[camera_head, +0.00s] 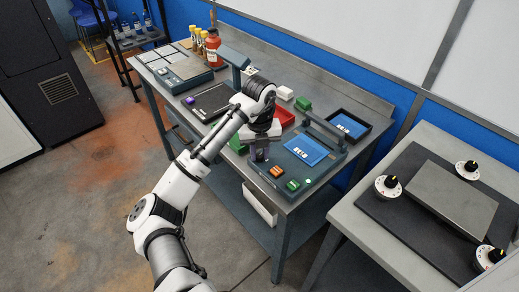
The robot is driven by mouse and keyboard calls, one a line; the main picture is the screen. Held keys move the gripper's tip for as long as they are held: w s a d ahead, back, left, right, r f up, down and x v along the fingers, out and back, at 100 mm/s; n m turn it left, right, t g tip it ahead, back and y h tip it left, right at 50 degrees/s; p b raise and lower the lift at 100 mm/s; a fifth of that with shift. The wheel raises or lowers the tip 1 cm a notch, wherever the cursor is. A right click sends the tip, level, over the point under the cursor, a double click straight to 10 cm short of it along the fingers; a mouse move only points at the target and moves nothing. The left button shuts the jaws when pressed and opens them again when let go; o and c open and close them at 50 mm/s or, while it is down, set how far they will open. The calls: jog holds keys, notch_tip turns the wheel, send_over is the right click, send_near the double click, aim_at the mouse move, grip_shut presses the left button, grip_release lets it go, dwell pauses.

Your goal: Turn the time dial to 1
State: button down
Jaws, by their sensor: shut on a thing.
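My gripper (260,156) is in the middle of the picture, pointing down at the left end of a dark teal device (318,176) on the bench. It is shut on a small dark thing between its fingers, which the fingers largely hide. I cannot tell whether this is the time dial. The device has a blue panel (306,148), an orange button (277,171) and green-marked controls in front. Three white dials with black knobs stand on the right table: a back dial (467,170), a left dial (388,187) and a front dial (489,257). Their markings are too small to read.
A grey plate (440,200) lies between the dials. A dark tray (348,128) with a blue card, a red box (284,116) and a green block (302,104) stand behind my gripper. Bottles (212,47) stand at the far left of the bench.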

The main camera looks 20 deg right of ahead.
aim_at(260, 155)
jog(key=n+p, duration=0.2)
jog(key=n, duration=0.1)
jog(key=shift+r, duration=0.15)
jog(key=shift+n+p, duration=0.9)
jog(key=shift+n, duration=0.7)
jog(key=c, duration=1.2)
grip_release()
jog(key=shift+c, duration=0.2)
notch_tip(260, 155, up, 14)
jog(key=shift+f+b, duration=0.25)
jog(key=shift+b, duration=0.1)
